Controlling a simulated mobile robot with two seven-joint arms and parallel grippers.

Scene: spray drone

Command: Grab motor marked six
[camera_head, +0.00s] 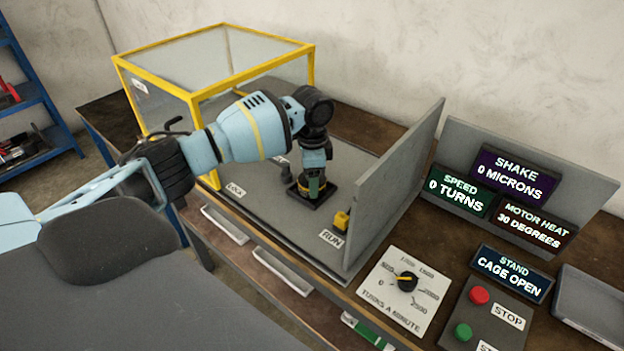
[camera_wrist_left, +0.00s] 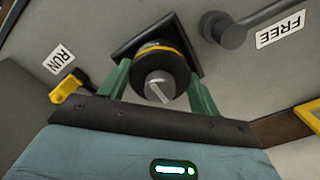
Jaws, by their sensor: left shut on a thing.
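The motor (camera_wrist_left: 160,73) is a dark round body with a yellow band and a grey shaft on top. It sits on a square black base plate (camera_head: 314,195) on the grey stand. My left gripper (camera_wrist_left: 160,80) is shut on the motor, with a green finger on each side of it. In the head view my left gripper (camera_head: 314,186) points straight down at the base plate and mostly hides the motor. No number six on the motor can be read in either view. My right gripper is not in view.
A yellow-framed clear cage (camera_head: 215,65) stands open behind. A grey panel (camera_head: 395,190) rises to the right. A yellow lever (camera_head: 342,220) sits by the RUN label, and a grey lever (camera_wrist_left: 228,32) shows by FREE. The display reads CAGE OPEN (camera_head: 511,272).

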